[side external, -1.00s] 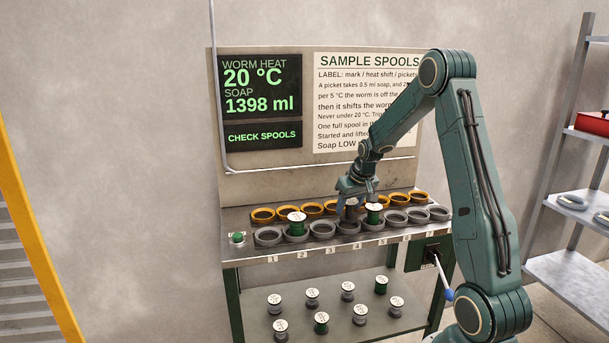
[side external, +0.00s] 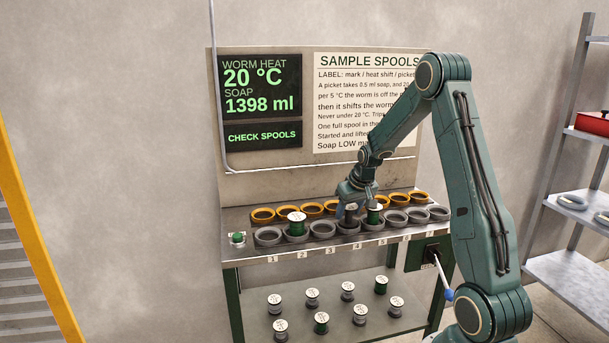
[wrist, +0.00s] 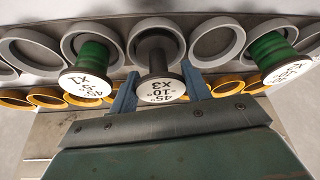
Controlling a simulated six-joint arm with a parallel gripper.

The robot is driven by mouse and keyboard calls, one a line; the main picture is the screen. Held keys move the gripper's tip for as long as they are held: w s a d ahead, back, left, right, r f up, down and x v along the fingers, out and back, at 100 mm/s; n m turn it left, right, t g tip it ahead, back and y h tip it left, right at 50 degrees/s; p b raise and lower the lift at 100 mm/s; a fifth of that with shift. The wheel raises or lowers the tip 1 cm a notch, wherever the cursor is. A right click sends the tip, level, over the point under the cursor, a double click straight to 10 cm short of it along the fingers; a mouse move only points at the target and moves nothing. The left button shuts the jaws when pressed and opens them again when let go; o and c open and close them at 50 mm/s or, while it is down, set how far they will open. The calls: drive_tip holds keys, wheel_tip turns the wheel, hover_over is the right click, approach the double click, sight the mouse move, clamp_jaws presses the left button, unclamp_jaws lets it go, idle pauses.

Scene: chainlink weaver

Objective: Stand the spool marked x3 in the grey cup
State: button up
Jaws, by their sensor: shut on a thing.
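The spool marked x3 (wrist: 160,91) has a dark grey body and a white label top. It is between the two blue fingers of my gripper (wrist: 158,80), which is shut on it. In the wrist view its lower end is inside the ring of a grey cup (wrist: 133,32), and it looks upright. I cannot tell whether it rests on the cup's floor. In the side view my gripper (side external: 350,205) is low over the fourth grey cup from the left and mostly hides the spool.
Green spools stand in neighbouring grey cups: one marked x1 (wrist: 87,75) close by, another (side external: 296,221) farther left in the side view. A row of orange cups (side external: 263,215) lies behind. Several spools stand on the lower shelf (side external: 350,318). A blue-tipped lever (side external: 448,292) is at the right.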

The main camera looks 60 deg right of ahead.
drive_tip(key=shift+f, duration=0.45)
idle(0.3)
drive_tip(key=o, duration=1.3)
drive_tip(key=shift+o, duration=0.2)
drive_tip(key=shift+r, duration=0.1)
drive_tip(key=shift+r, duration=3.9)
